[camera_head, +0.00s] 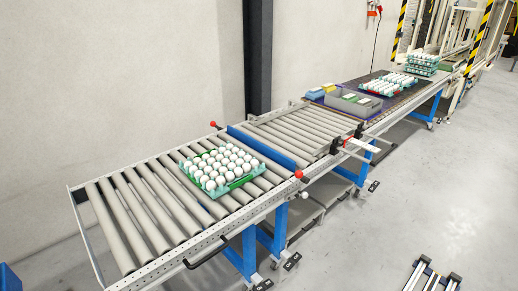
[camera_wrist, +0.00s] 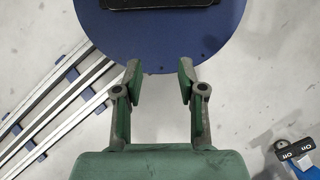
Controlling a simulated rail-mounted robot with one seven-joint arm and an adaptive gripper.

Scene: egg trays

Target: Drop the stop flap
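The stop flap looks to be the blue bar (camera_head: 268,147) standing up across the roller conveyor (camera_head: 130,212) in the head view. A red knob (camera_head: 299,174) sits at its near end and another red knob (camera_head: 213,124) near its far end. A white knob (camera_head: 304,195) shows just below the near red one. A teal egg tray (camera_head: 240,183) full of white eggs lies on the rollers left of the bar. My gripper (camera_wrist: 160,76) is open and empty in the wrist view, above the floor. It does not show in the head view, and the flap does not show in the wrist view.
Right of the flap are bare rollers (camera_head: 300,130), then a grey bin (camera_head: 352,103) and more egg trays (camera_head: 388,84) on a dark table. A black handle (camera_head: 205,254) sticks out from the conveyor's near side.

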